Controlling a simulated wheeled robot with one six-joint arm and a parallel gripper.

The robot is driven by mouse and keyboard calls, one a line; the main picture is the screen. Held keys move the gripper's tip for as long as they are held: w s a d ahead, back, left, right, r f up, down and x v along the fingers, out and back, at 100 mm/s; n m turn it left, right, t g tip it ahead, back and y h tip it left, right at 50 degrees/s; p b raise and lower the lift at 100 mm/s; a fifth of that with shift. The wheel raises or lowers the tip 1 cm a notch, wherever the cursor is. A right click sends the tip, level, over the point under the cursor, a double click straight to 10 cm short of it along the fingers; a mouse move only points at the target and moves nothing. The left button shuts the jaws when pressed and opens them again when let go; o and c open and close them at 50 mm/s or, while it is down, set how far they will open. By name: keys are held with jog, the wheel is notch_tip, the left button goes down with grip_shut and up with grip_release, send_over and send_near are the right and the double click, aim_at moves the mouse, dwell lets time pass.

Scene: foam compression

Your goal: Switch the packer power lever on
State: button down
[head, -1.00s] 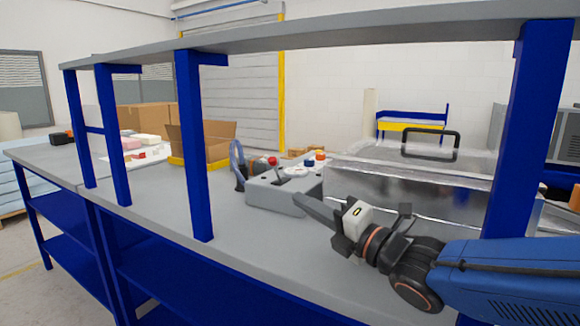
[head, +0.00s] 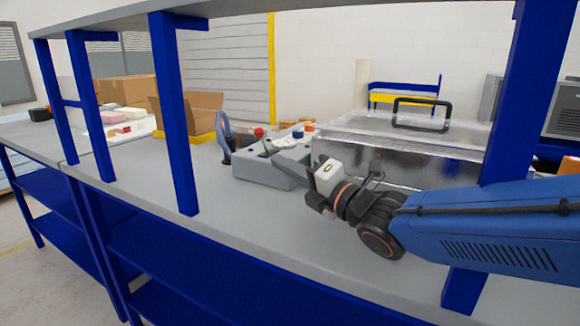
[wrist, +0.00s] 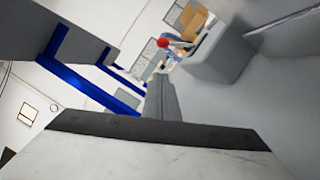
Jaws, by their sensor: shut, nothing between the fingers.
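The packer's grey control box (head: 255,168) stands on the bench, left of the packer's clear lid (head: 400,145). A red knob (head: 259,132) shows just behind the box's top; the wrist view shows a red knob (wrist: 162,42) at the box's edge. I cannot tell whether this knob is the power lever's end or how the lever stands. My gripper (head: 277,155) is shut and empty, its fingers pointing left in front of the box and overlapping its top right part. In the wrist view the closed fingers (wrist: 160,90) point toward the knob, apparently apart from it.
An open cardboard box (head: 190,115) is farther left. Blue shelf posts (head: 175,120) rise along the bench's near edge. The bench front (head: 235,215) is clear.

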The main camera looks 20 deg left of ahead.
aim_at(263, 143)
jog(key=w+a+r, duration=0.2)
jog(key=w+a, duration=0.3)
jog(key=a, duration=0.2)
jog(key=shift+w+r, duration=0.2)
jog(key=shift+w, duration=0.05)
